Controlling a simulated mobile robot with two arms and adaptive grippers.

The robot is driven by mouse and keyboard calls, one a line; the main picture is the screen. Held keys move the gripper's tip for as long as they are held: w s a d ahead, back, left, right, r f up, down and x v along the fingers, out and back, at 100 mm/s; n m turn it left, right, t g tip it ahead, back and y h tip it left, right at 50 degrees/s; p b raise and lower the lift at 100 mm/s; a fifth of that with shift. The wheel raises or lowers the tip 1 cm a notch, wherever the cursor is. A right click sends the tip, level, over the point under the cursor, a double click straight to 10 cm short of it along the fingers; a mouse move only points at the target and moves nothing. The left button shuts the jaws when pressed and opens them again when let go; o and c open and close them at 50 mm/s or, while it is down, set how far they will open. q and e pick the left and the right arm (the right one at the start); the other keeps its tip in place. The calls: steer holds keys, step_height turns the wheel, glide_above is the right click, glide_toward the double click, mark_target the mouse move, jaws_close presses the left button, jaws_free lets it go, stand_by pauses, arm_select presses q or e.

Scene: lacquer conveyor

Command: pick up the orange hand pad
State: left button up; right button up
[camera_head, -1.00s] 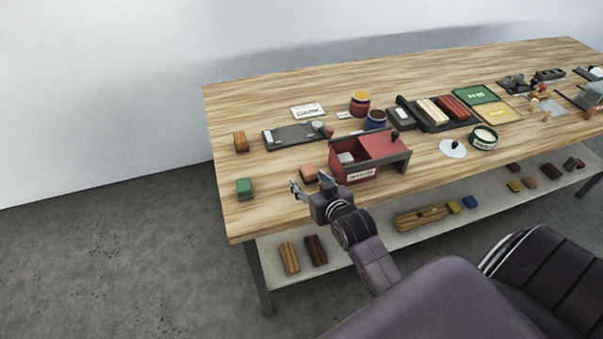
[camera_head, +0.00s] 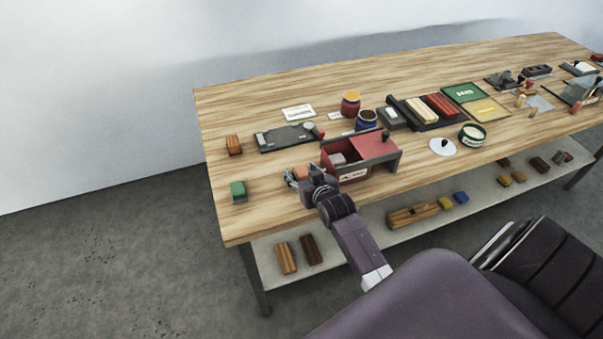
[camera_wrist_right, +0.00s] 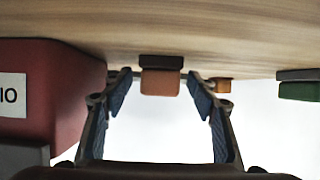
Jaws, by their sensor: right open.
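The orange hand pad (camera_head: 302,170) lies on the wooden table, left of the red box, and my right gripper partly hides it in the head view. In the right wrist view, which looks upside down, the pad (camera_wrist_right: 160,83) shows an orange body and a dark base against the table. My right gripper (camera_head: 292,178) is low over the table's front part, close to the pad. Its two fingers (camera_wrist_right: 161,97) are spread, and the pad appears between them, a little beyond the tips. I cannot tell any contact. My left gripper is not in view.
The red box (camera_head: 338,171) stands close on the right; its wall (camera_wrist_right: 75,92) fills the wrist view's left side. A green block (camera_head: 238,190) and a brown-orange block (camera_head: 234,144) are to the left. A dark tray (camera_head: 283,139) lies behind. Bare wood (camera_head: 258,208) is at front left.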

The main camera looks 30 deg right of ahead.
steer(key=c, duration=1.3)
steer(key=shift+o, duration=0.2)
